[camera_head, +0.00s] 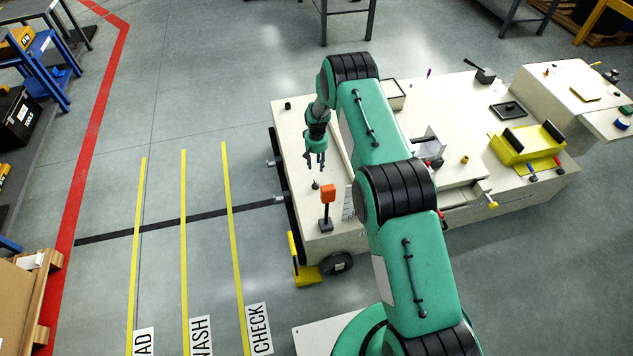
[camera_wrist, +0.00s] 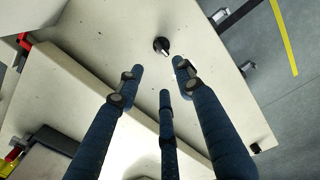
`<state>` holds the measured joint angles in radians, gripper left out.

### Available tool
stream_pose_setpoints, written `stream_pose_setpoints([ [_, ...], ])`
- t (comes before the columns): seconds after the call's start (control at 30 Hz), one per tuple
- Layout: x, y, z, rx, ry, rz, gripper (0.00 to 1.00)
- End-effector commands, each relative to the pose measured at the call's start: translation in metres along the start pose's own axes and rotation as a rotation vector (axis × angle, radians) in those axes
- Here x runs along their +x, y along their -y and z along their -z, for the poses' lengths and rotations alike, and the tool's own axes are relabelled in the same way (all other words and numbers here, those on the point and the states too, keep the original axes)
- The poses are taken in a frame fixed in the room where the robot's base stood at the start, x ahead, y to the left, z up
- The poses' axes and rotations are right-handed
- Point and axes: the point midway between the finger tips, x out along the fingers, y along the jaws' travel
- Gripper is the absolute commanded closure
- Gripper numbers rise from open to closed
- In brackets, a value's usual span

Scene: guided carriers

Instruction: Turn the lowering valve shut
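A small dark knob (camera_wrist: 162,45) with a pale pointer, which looks like the lowering valve, stands on the cream deck of the carrier (camera_wrist: 95,50). In the head view the knob (camera_head: 315,185) is just below my fingertips, left of an orange-topped post. My gripper (camera_head: 316,162) points down over the deck. In the wrist view my gripper (camera_wrist: 160,82) shows three dark blue fingers spread apart with nothing between them. The knob is beyond the fingertips, apart from them. The pictures do not show clearly whether the valve is open or shut.
The orange-topped post (camera_head: 327,194) stands close to the right of the knob. A raised ledge (camera_wrist: 110,90) crosses the deck near the fingers. A yellow cradle (camera_head: 528,144) and other fittings are farther right. Clear floor with yellow lines (camera_head: 183,230) lies to the left.

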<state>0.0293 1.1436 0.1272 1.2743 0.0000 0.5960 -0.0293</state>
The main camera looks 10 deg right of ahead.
Motion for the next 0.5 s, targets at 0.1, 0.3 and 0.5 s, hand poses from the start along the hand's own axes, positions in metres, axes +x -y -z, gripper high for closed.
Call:
stream_pose_setpoints([
  [0.1,0.000,0.000,0.000,0.000,0.000,0.000,0.64],
  [0.3,0.007,0.000,-0.001,0.000,0.001,0.000,0.64],
  [0.5,0.026,0.000,-0.001,0.000,0.001,0.000,0.64],
])
